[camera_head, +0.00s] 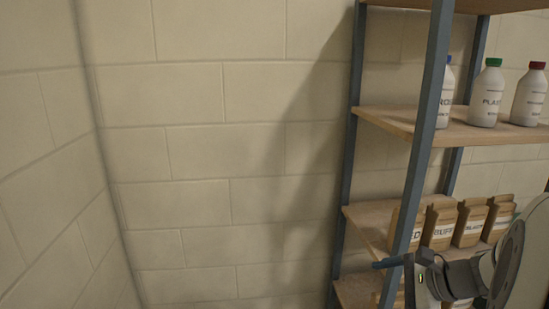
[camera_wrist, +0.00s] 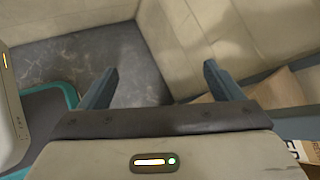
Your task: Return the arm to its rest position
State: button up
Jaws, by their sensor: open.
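My gripper (camera_wrist: 161,72) shows in the wrist view with its two blue-grey fingers spread wide apart. Nothing is between the fingers; grey floor and the foot of the wall show past them. In the head view my arm is at the lower right, in front of the shelf unit, and one dark finger points left across a shelf post. The rest of my arm is cut off by the right edge of that view.
A shelf unit (camera_head: 427,120) with blue-grey posts stands at the right. It holds white bottles (camera_head: 487,97) above and brown labelled packages (camera_head: 470,222) below, close to my arm. A bare block wall (camera_head: 200,150) fills the left and middle. Floor (camera_wrist: 80,60) is clear near the corner.

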jog(key=s+a+r+n+g+h+p, duration=0.2)
jog(key=s+a+n+h, duration=0.6)
jog(key=n, duration=1.1)
jog(key=shift+s+a+r+n+g+p, duration=0.35)
jog(key=shift+s+a+g+p, duration=0.5)
jog(key=shift+s+g+p, duration=0.2)
